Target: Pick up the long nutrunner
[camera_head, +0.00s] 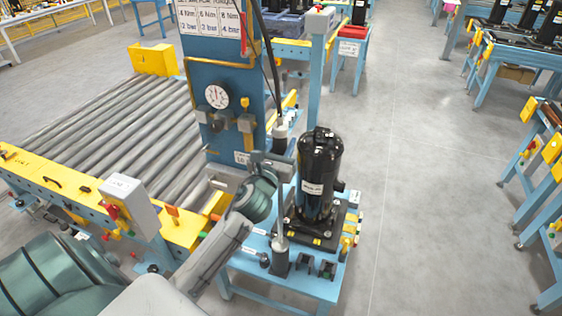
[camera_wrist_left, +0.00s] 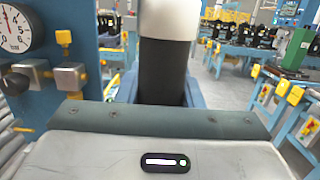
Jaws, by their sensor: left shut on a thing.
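The long nutrunner (camera_head: 280,215) stands upright beside the black compressor, with a grey upper part and a thin shaft. My left gripper (camera_head: 274,162) is shut on its upper part, at the left of the compressor. In the left wrist view the nutrunner's dark body (camera_wrist_left: 163,70) with a pale collar rises just beyond the gripper's grey housing; the fingertips are hidden there. The nutrunner's lower end meets a dark holder (camera_head: 279,263) on the blue stand; whether it is seated or just clear I cannot tell. My right gripper is not in view.
The black compressor (camera_head: 318,175) stands close on the right, on a blue stand (camera_head: 310,287). A blue column with a gauge (camera_head: 217,96) rises behind my left arm. A dark hose (camera_head: 268,50) runs up from the nutrunner. The roller conveyor (camera_head: 120,130) lies left; open floor (camera_head: 420,200) lies right.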

